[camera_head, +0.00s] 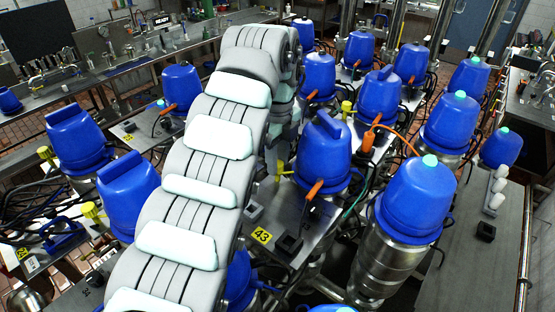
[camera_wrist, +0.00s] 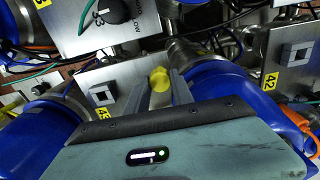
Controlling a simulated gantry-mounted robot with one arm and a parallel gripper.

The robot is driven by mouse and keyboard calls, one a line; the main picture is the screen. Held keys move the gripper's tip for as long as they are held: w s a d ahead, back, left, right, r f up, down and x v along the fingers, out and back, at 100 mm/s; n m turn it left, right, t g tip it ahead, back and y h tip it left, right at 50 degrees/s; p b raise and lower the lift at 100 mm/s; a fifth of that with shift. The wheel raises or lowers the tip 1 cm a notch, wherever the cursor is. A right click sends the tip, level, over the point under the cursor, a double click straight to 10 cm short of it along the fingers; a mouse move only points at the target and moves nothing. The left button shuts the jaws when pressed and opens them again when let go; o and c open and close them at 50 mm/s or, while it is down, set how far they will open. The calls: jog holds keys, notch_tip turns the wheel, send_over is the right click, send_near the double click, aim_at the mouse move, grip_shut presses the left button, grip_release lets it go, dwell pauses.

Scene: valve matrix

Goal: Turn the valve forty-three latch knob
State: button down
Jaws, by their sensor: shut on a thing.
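In the wrist view, a yellow knob (camera_wrist: 159,79) sits between the two grey fingers of my gripper (camera_wrist: 160,90), which is shut on it. The knob's far end shows past the fingers; its base is hidden. In the head view, a yellow label marked 43 (camera_head: 262,235) lies on a metal plate just right of my arm. A yellow knob (camera_head: 281,168) shows above that plate, close beside my arm. My gripper is mostly hidden behind my arm in the head view. A partly covered yellow label (camera_wrist: 103,114) shows left of the fingers in the wrist view.
Blue domed valve heads (camera_head: 323,150) stand close around, several in rows. One blue dome (camera_wrist: 225,85) is right beside the fingers. A label marked 42 (camera_wrist: 270,80) is to the right. Orange handles (camera_head: 314,190), cables and small black blocks crowd the plates. Little free room shows.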

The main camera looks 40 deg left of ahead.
dwell(0.4)
jog(key=c, duration=1.1)
grip_release()
notch_tip(320, 180, up, 11)
jog(key=p, duration=1)
jog(key=shift+p, duration=0.3)
jog(key=shift+f, duration=0.1)
